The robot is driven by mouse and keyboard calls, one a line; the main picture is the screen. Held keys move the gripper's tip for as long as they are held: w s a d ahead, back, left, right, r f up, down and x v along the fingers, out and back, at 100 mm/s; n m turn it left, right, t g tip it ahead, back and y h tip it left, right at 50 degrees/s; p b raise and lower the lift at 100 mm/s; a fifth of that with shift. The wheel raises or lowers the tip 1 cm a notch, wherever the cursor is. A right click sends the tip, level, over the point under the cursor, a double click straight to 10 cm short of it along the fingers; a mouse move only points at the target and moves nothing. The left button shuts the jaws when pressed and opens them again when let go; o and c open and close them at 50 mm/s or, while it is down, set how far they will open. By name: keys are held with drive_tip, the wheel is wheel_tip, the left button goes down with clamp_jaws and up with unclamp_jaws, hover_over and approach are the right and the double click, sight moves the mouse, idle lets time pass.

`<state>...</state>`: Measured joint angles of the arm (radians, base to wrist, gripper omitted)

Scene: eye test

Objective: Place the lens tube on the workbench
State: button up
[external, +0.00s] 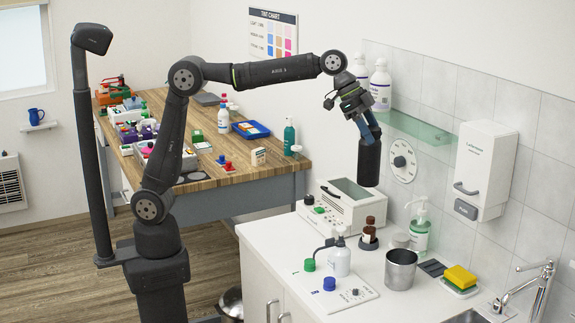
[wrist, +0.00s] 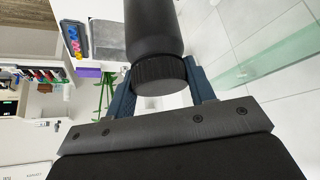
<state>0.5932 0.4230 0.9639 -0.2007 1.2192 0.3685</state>
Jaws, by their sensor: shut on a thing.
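The lens tube, a black cylinder (external: 369,162), hangs upright or nearly so from my gripper (external: 369,128). It is in the air above the white counter, near the grey and white machine. In the wrist view, the blue fingers of my gripper (wrist: 160,85) are shut on the ribbed end of the lens tube (wrist: 155,35). The wooden workbench (external: 245,172) stands to the left and further back, apart from the tube. Its right end is closest to my gripper.
The workbench holds several bottles, a blue tray (external: 251,130) and coloured small items. Below the tube are the machine (external: 345,207), a brown bottle (external: 370,229) and a grey cup (external: 400,270). A glass shelf (external: 425,130) and a dispenser (external: 482,170) are on the wall.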

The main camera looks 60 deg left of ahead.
drive_tip(key=w+a+r+n+t+y, duration=0.1)
drive_tip(key=w+a+r, duration=0.1)
drive_tip(key=a, duration=0.7)
drive_tip(key=w+a+r+n, duration=0.1)
drive_tip(key=w+a+r, duration=0.15)
drive_tip(key=a, duration=0.55)
drive_tip(key=w+a+f+n+t+y, duration=0.1)
drive_tip(key=w+a+f+n, duration=0.15)
drive_tip(key=a, duration=0.75)
drive_tip(key=w+a+f+n+t+y, duration=0.1)
drive_tip(key=w+a+f+n, duration=0.15)
drive_tip(key=a, duration=0.85)
drive_tip(key=s+a+f+n+g+y, duration=0.15)
drive_tip(key=a+f+n, duration=0.25)
drive_tip(key=a, duration=1.2)
drive_tip(key=s+a+f+n+y, duration=0.25)
drive_tip(key=a+f+n, duration=0.25)
drive_tip(key=a, duration=1.2)
drive_tip(key=s+a+f+n+g+y, duration=0.1)
drive_tip(key=s+a+f+n+y, duration=0.2)
drive_tip(key=a, duration=1.3)
drive_tip(key=s+a+f+n, duration=0.1)
drive_tip(key=s+a+f, duration=0.1)
drive_tip(key=a+f, duration=0.9)
drive_tip(key=shift+a+f, duration=0.2)
drive_tip(key=shift+f, duration=0.4)
drive_tip(key=shift+s+f, duration=0.1)
drive_tip(key=o, duration=1.3)
drive_tip(key=shift+f, duration=0.1)
drive_tip(key=shift+o, duration=0.2)
